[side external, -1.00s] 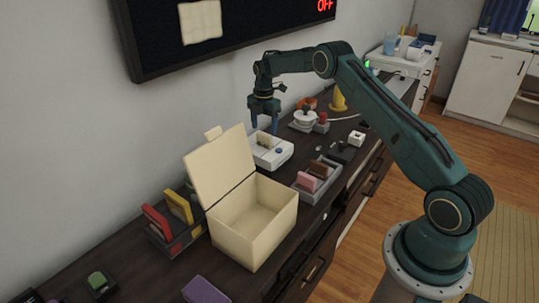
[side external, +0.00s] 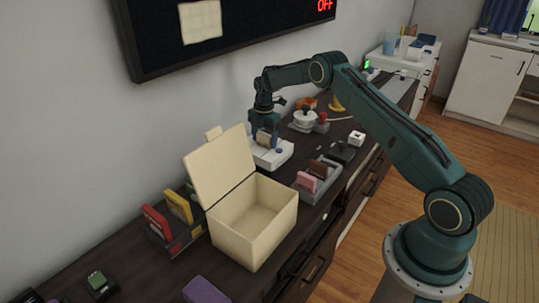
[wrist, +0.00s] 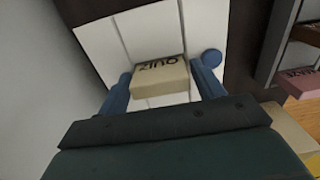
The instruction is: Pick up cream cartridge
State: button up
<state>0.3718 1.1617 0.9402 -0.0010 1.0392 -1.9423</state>
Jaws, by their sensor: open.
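The cream cartridge (wrist: 160,77) stands in the white console (wrist: 107,45), with dark lettering on its top, seen in the wrist view. In the side external view the cartridge (side external: 263,138) is partly hidden by my gripper, and the console (side external: 282,153) sits behind the cream box. My gripper (wrist: 160,88) is open, with one blue finger on each side of the cartridge. In the side external view my gripper (side external: 264,135) is low over the console. I cannot tell whether the fingers touch the cartridge.
An open cream box (side external: 272,235) with its lid up stands close in front of the console. A grey rack (side external: 325,185) with pink and brown cartridges is to the right. Another rack (side external: 172,245) holds red and yellow cartridges. The wall and screen (side external: 240,35) are behind.

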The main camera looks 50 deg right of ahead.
jog(key=c, duration=0.7)
jog(key=shift+c, duration=0.2)
jog(key=shift+r, duration=0.2)
notch_tip(320, 180, up, 20)
jog(key=shift+f, duration=0.15)
dwell(0.5)
